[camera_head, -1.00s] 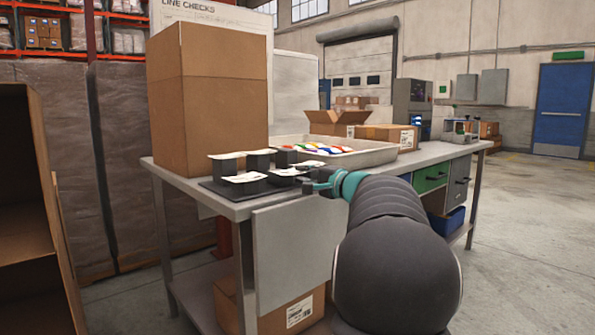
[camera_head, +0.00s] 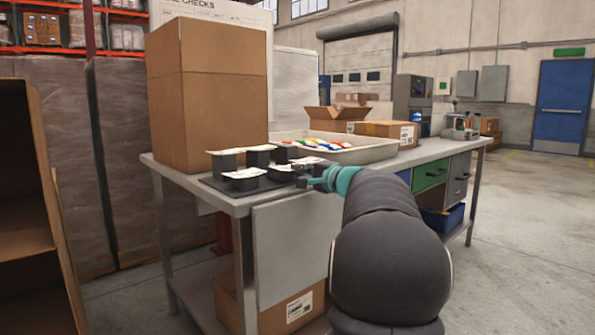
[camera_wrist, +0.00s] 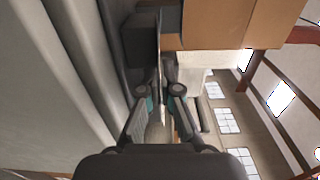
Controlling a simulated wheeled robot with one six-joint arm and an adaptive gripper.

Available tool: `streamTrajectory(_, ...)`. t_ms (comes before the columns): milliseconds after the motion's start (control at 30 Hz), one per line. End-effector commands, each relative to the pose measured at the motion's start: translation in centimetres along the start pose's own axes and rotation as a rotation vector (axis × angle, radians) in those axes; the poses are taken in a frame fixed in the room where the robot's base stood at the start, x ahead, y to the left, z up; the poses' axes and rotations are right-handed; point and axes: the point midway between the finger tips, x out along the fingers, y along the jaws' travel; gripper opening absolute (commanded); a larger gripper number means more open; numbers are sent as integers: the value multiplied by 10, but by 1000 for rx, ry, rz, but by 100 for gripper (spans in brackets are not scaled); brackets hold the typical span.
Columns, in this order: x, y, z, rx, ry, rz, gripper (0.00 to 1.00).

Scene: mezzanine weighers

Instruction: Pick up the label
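Several small black tubs with pale tops (camera_head: 244,173) stand on a dark mat (camera_head: 216,186) at the near left end of the bench. I cannot pick out the label for certain; the pale tops may be labels. My gripper (camera_head: 303,179), dark with teal parts, is at the right side of the tubs, just above the bench. In the wrist view my gripper (camera_wrist: 161,76) points toward a dark block-like tub (camera_wrist: 140,42).
A tall cardboard box (camera_head: 208,100) stands behind the tubs. A shallow grey tray (camera_head: 372,154) with colourful items lies behind my gripper. An open carton (camera_head: 333,119) is farther back on the bench (camera_head: 262,203). Open floor (camera_head: 530,240) lies to the right.

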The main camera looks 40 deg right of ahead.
Motion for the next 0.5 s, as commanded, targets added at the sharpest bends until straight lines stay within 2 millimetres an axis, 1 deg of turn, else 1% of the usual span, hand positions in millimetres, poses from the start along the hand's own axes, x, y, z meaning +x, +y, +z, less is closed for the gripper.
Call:
streamTrajectory(133, 0, -6, 0, -1, 0, -1, 0)
streamTrajectory(300, 0, -26, 0, -1, 0, 0, 0)
streamTrajectory(500, 0, -25, 0, 0, 0, 0, 0)
